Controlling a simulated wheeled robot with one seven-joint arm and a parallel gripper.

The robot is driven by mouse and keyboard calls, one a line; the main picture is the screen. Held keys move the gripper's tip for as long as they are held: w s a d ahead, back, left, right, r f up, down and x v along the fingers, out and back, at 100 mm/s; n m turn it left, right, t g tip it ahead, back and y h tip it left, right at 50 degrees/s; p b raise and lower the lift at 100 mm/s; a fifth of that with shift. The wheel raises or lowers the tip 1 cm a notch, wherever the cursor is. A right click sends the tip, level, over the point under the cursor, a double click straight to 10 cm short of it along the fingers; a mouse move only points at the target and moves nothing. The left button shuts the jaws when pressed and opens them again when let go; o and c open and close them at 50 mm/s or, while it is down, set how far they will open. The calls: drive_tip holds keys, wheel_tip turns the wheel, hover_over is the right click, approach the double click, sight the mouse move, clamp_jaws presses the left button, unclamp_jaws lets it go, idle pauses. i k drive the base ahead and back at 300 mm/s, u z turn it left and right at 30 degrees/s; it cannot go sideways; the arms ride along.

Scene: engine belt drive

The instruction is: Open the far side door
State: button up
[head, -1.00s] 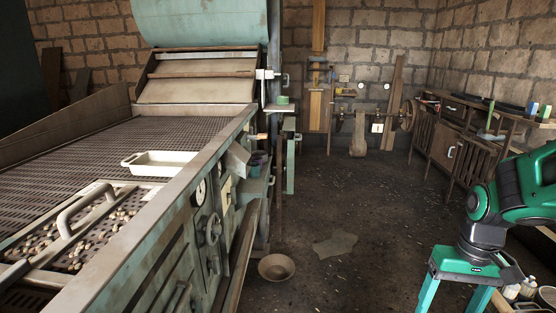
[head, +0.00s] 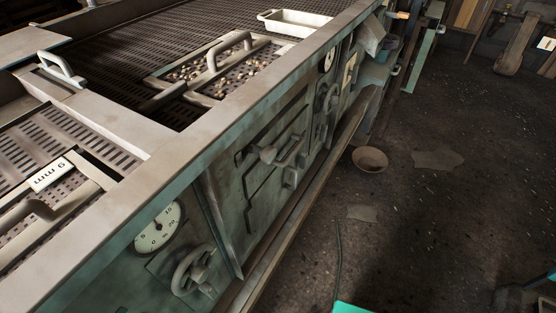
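The green-grey side of the machine runs away from me in the head view. A side door panel (head: 258,187) sits in its middle, with a knob and a latch-like handle (head: 290,176) on its face. It looks shut, lying flush with the side. Farther along are a handwheel and levers (head: 325,103), below a dial (head: 328,60). I cannot tell for certain which panel is the far side door. My gripper's fingers do not show; only a small teal piece, probably mine, shows at the bottom edge.
A near dial (head: 158,228) and handwheel (head: 193,272) stick out from the machine's side. A long ledge (head: 290,225) runs along its foot. A bowl (head: 370,159) lies on the floor beside it. The dark floor to the right is mostly clear.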

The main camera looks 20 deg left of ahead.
sight(265, 199)
drive_tip(key=u, duration=1.05)
